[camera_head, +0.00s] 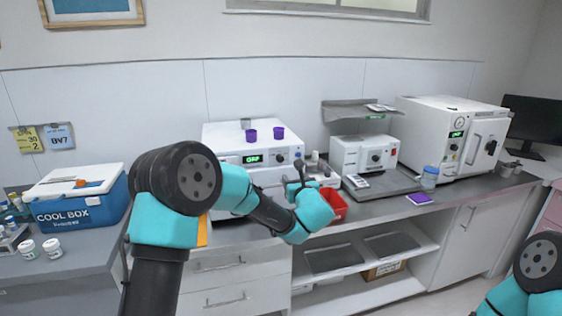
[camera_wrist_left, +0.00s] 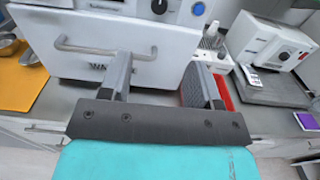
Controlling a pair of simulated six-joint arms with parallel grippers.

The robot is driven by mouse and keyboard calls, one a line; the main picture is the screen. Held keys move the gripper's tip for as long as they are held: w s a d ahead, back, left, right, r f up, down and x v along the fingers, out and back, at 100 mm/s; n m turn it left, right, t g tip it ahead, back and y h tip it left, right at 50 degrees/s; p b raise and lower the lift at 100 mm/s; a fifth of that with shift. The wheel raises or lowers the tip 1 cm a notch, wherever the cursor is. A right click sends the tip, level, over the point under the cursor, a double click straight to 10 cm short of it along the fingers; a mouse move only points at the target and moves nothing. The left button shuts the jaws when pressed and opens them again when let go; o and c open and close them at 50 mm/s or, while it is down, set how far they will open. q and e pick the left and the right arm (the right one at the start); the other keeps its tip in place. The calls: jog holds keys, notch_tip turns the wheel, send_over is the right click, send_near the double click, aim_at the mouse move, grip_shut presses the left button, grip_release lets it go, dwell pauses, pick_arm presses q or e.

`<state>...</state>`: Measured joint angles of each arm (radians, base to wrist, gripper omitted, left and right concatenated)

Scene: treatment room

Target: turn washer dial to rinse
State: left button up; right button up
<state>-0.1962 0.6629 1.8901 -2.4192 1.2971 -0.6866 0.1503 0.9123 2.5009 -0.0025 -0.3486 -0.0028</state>
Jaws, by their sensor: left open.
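The washer (camera_head: 223,143) is a white box on the counter with a green-lit display (camera_head: 252,158). In the left wrist view, its front (camera_wrist_left: 90,25) carries a grey bar handle and partly covered lettering. A dark round knob (camera_wrist_left: 159,6) and a blue round control (camera_wrist_left: 198,8) sit at the top edge of that view; I cannot tell a dial setting. My left gripper (camera_head: 299,180) is in front of the washer's right side. Its fingers (camera_wrist_left: 161,68) are apart and empty, below the controls and not touching them. My right gripper is out of view; only its arm shows.
Purple cups (camera_head: 279,133) stand on the washer. A red bin (camera_head: 334,204) and a white rack (camera_wrist_left: 212,50) are close to the left gripper's right. Further right are a white device (camera_head: 350,154) and a larger white machine (camera_head: 425,120). A blue cool box (camera_head: 75,205) stands left.

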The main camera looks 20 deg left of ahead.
aim_at(281, 159)
pick_arm(q)
jog(key=x, duration=1.6)
jog(key=shift+w+a, duration=0.2)
jog(key=shift+w, duration=0.15)
jog(key=c, duration=0.9)
